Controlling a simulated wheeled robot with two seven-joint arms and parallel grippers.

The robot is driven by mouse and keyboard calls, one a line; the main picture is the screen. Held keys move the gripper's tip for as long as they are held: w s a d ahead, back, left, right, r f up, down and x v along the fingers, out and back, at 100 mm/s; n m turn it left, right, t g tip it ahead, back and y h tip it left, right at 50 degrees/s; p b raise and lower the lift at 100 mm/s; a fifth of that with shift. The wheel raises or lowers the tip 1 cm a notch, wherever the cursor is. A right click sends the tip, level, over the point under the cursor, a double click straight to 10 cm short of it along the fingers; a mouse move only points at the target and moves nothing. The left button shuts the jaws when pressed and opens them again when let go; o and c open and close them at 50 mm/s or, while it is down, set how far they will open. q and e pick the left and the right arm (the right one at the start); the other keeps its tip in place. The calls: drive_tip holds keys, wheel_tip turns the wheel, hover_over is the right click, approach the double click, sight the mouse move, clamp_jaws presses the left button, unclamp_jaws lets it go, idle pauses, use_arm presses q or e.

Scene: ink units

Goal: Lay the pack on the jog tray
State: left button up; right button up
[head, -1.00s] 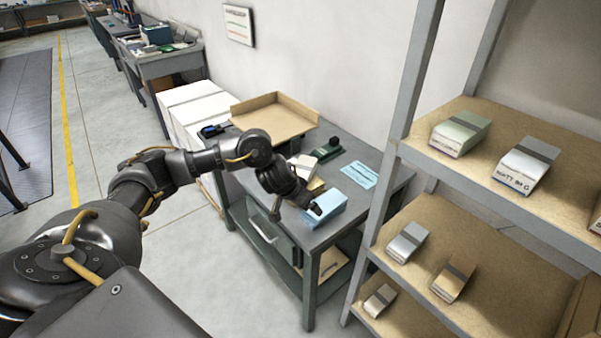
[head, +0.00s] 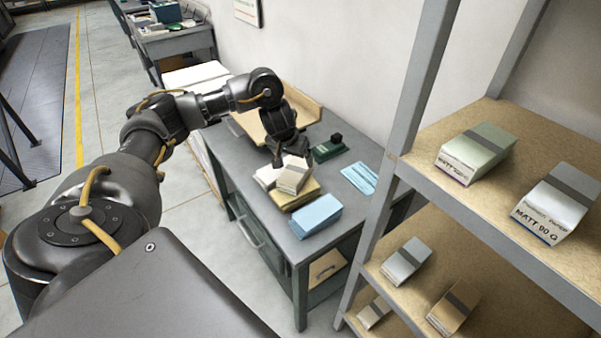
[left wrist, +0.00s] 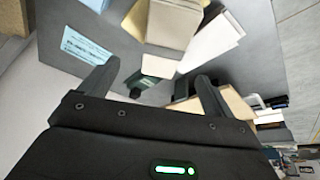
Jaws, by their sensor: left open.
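Several packs lie on the grey bench; I cannot tell which one the task means. A light-blue pack (head: 316,216) is nearest the front edge. A cream pack (head: 293,177) rests on a yellowish pack (head: 303,198), with a white pack (head: 267,176) beside it. The tan raised-edge tray (head: 300,103), seemingly the jog tray, is at the bench's far end, partly behind my arm. My left gripper (head: 291,158) is just behind the cream pack, open and empty. The left wrist view shows its spread fingers (left wrist: 155,82) and the cream pack (left wrist: 172,22) beyond them. My right gripper is out of view.
A dark green device (head: 329,149) and a pale-blue printed sheet (head: 360,178) lie towards the wall side of the bench. A shelf rack (head: 415,172) with several packs stands close on the right.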

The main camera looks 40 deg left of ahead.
sight(296, 169)
use_arm(q)
drive_tip(key=f, duration=0.1)
drive_tip(key=a+f+b, duration=0.1)
drive_tip(key=f, duration=0.1)
drive_tip(key=shift+w, duration=0.1)
drive_tip(key=shift+w+a+f, duration=0.1)
drive_tip(key=shift+w+f, duration=0.45)
drive_tip(key=shift+f, duration=0.2)
drive_tip(key=x, duration=0.4)
drive_tip(key=shift+w+f, duration=0.15)
drive_tip(key=shift+w, duration=0.05)
drive_tip(key=shift+w+f, duration=0.1)
drive_tip(key=shift+f, duration=0.15)
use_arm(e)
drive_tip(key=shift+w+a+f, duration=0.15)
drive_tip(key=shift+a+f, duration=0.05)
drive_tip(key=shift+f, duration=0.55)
